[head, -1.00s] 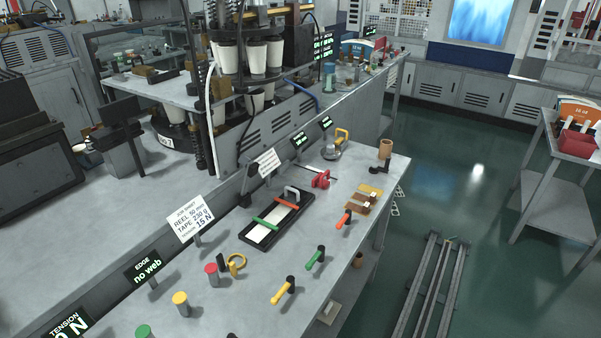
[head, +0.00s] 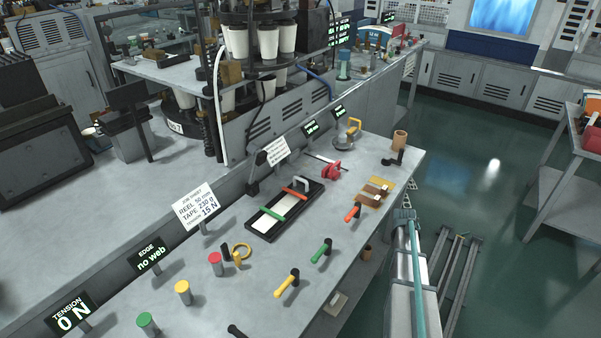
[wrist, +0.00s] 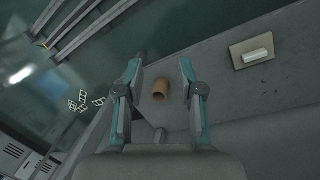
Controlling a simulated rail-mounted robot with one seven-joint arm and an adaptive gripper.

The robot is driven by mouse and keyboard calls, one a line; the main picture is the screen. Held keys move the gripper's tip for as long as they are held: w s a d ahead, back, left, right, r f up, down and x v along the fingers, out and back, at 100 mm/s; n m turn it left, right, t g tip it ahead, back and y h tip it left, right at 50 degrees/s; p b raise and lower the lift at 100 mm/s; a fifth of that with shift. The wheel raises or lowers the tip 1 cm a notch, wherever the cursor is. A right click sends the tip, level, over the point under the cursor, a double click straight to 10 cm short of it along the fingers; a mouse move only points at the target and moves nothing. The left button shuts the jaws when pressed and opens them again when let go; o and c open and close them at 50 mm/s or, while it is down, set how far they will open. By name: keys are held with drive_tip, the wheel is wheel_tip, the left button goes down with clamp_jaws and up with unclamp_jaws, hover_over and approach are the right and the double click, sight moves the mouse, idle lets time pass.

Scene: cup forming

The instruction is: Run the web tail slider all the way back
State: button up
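On the bench lies a black framed tray (head: 262,236) holding a white strip (head: 264,223). A green bar (head: 271,213) and an orange-red bar (head: 296,192) cross it, and a grey arched handle (head: 301,183) stands at its far end. Beyond it, a red piece (head: 331,172) sits by a thin rod. I cannot tell which of these parts is the web tail slider. My gripper (wrist: 160,68) is open and empty in the wrist view, pointing down near the bench's lower shelf. A brown cup-like piece (wrist: 160,90) shows between its fingers, apparently below them.
Green (head: 321,250), yellow (head: 287,283) and orange (head: 352,212) lever handles stand along the bench's front edge. A tan pad with a white block (wrist: 257,52) lies on the shelf. Floor rails (head: 459,268) run at right.

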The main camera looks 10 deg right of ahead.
drive_tip(key=w+d+r+n+t+h, duration=0.1)
drive_tip(key=w+d+r, duration=0.2)
drive_tip(key=d+r, duration=0.7)
drive_tip(key=w+d+r+t+h, duration=0.15)
drive_tip(key=w+d+r, duration=0.25)
drive_tip(key=d+r, duration=0.65)
wheel_tip(320, 180, up, 14)
drive_tip(key=w+p, duration=0.2)
drive_tip(key=w, duration=0.1)
drive_tip(key=w+a+r+n+y+p, duration=0.1)
drive_tip(key=w+a+r, duration=0.15)
drive_tip(key=a, duration=0.45)
drive_tip(key=w+a+r+n+y+p, duration=0.1)
drive_tip(key=w+a+r+p, duration=0.15)
drive_tip(key=a, duration=0.55)
drive_tip(key=w+a+r+y+p, duration=0.1)
drive_tip(key=w+a+r, duration=0.15)
drive_tip(key=a, duration=0.45)
drive_tip(key=n+g+y+p, duration=0.3)
drive_tip(key=g+p, duration=0.1)
drive_tip(key=p, duration=0.3)
hover_over(294, 190)
drive_tip(key=d, duration=0.2)
drive_tip(key=f, duration=0.7)
drive_tip(key=shift+w+f, duration=0.4)
